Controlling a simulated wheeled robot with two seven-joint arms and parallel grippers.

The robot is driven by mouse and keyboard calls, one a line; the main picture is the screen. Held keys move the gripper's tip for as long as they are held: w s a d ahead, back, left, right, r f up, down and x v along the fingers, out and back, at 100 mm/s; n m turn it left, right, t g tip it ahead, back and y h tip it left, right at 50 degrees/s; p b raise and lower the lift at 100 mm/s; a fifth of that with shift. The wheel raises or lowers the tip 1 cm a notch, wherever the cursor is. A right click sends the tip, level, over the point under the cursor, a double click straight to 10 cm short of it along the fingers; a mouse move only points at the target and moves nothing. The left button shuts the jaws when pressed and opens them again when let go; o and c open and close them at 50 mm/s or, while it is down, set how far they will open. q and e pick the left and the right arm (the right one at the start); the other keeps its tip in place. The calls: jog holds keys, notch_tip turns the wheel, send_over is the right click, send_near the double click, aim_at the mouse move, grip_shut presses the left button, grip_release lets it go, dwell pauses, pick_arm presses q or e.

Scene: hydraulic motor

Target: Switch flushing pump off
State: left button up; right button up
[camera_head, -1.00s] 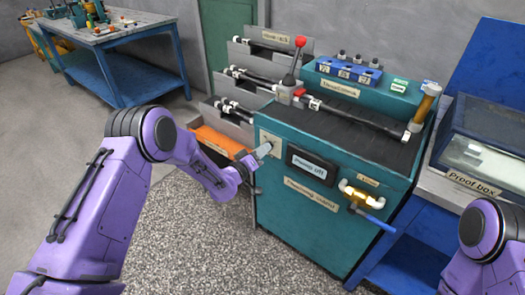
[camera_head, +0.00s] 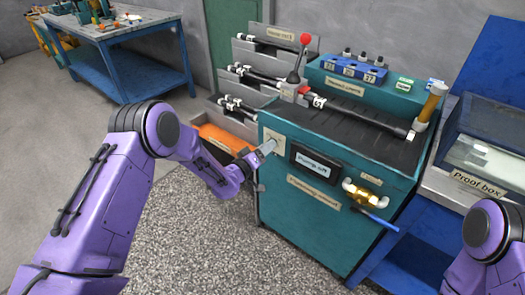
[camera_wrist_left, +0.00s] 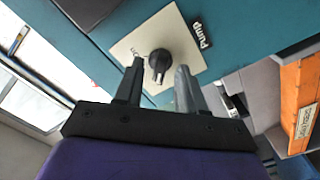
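The flushing bench (camera_head: 310,215) is a teal cabinet with a black top. On its front, a cream plate (camera_wrist_left: 184,38) labelled "Pump" carries a black rotary knob (camera_wrist_left: 160,61). My left gripper (camera_head: 268,148) is at this plate, hiding the knob in the head view. In the left wrist view my left gripper (camera_wrist_left: 160,70) is open, its two fingers apart with the knob between their tips; I cannot tell whether either finger touches it. The dark display (camera_head: 316,163) beside the plate appears to read "Pump off". My right gripper is out of view.
A brass fitting with a blue-handled valve (camera_head: 370,200) sticks out of the bench front at right.

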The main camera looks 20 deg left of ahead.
pick_arm(q)
jog(key=v, duration=1)
jog(key=shift+s, duration=0.2)
jog(key=shift+a, duration=0.1)
jog(key=s+a+f+n+g+y+p, duration=0.1)
jog(key=s+a+f+g+y+p, duration=0.1)
jog(key=s+f+g+y, duration=0.5)
jog(key=s+a+f+n+g+p, duration=0.1)
jog(key=s+a+f, duration=0.1)
jog(key=s+f, duration=0.6)
jog(key=s+a+r+g+y+p, duration=0.1)
jog(key=s+g+p, duration=0.1)
jog(key=s, duration=0.8)
jog(key=s+a+r+g+y+p, duration=0.1)
jog(key=s+g+p, duration=0.1)
jog(key=s, duration=0.9)
jog(key=shift+a+g+y, duration=0.2)
jog(key=shift+g+y, duration=0.1)
jog(key=shift+g, duration=0.6)
